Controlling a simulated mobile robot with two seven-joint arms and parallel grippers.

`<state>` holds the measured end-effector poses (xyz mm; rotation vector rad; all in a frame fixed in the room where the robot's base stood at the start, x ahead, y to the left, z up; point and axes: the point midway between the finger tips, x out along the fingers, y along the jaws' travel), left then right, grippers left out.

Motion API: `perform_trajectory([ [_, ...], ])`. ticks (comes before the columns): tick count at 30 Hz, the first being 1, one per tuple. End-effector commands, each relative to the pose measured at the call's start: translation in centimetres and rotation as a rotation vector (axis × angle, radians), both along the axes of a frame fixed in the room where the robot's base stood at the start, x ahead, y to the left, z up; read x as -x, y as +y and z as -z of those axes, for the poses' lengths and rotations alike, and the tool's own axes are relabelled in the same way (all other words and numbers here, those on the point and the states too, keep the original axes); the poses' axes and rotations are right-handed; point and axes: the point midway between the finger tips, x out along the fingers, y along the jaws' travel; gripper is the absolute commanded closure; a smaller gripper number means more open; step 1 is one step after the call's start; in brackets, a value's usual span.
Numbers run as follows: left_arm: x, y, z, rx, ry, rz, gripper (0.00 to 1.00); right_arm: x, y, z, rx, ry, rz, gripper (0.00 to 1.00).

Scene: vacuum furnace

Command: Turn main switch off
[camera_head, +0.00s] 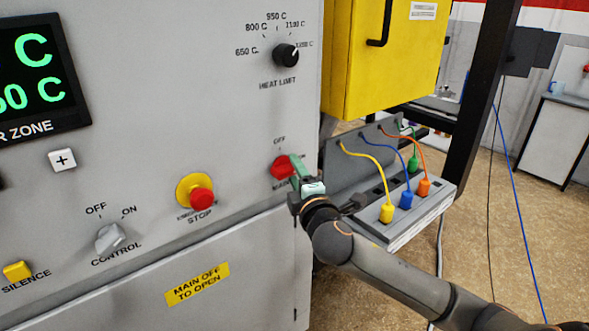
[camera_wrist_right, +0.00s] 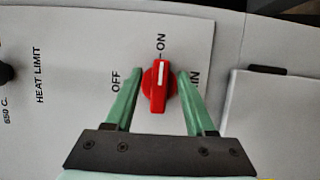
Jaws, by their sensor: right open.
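The main switch is a red rotary knob (camera_head: 281,167) on the grey panel's right side, partly covered by my right gripper in the head view. In the right wrist view the knob (camera_wrist_right: 157,90) has a white mark that points toward the ON label (camera_wrist_right: 161,45). The OFF label (camera_wrist_right: 116,82) is to its left there. My right gripper (camera_wrist_right: 160,74) is open, with its green fingers on either side of the knob; I cannot tell whether they touch it. It also shows in the head view (camera_head: 296,172). My left gripper is not in view.
A red stop button (camera_head: 201,198) on a yellow base and a grey control knob (camera_head: 110,237) are left of the switch. The black heat limit knob (camera_head: 286,55) is above. A socket box (camera_head: 400,232) with coloured plugs stands close right of my right gripper.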

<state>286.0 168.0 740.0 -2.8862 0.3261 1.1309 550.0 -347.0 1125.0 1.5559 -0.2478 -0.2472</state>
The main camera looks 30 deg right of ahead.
Motion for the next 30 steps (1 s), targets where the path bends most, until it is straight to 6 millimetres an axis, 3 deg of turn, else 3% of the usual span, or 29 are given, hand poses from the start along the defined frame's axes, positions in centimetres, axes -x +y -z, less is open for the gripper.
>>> perform_trajectory([
  [13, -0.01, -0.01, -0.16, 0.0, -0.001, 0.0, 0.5, -0.96, -0.28, 0.04, -0.001, 0.001, -0.001, 0.45],
  [28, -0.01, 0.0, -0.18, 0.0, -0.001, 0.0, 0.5, -0.94, -0.29, 0.05, 0.0, 0.001, -0.001, 1.0],
  [30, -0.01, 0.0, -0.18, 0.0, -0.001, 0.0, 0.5, -0.94, -0.29, 0.05, 0.0, 0.001, -0.001, 1.0],
])
